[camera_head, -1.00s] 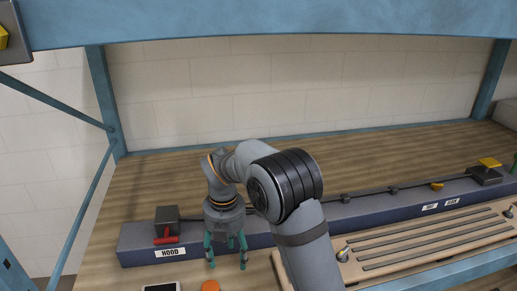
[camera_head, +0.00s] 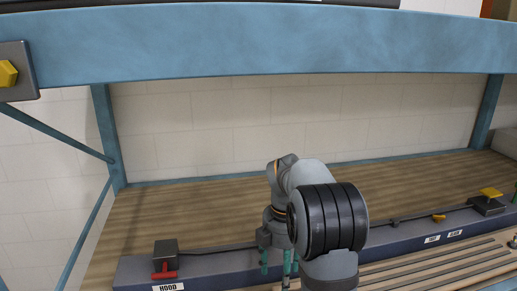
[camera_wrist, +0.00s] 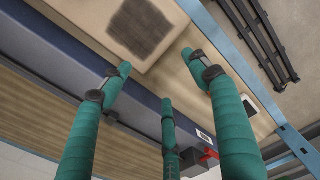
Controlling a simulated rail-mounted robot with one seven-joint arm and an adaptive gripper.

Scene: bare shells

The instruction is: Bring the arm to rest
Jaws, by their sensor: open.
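My gripper (camera_head: 277,264) has slim teal fingers and hangs pointing down over the dark blue rail in the head view, right of the HOOD switch. My grey arm with a black ribbed joint hides part of the rail behind it. In the wrist view the fingers of my gripper (camera_wrist: 158,78) are spread apart with nothing between them. In that view they reach over a tan board with a dark mesh patch (camera_wrist: 141,28). I cannot tell their exact height above it.
The HOOD switch (camera_head: 166,266) has a red handle. A yellow-topped switch (camera_head: 490,193) and a small yellow lever (camera_head: 438,218) are at the right. A grooved board (camera_head: 440,268) lies in front. A blue beam (camera_head: 260,45) crosses above. The wooden bench (camera_head: 190,214) behind the rail is clear.

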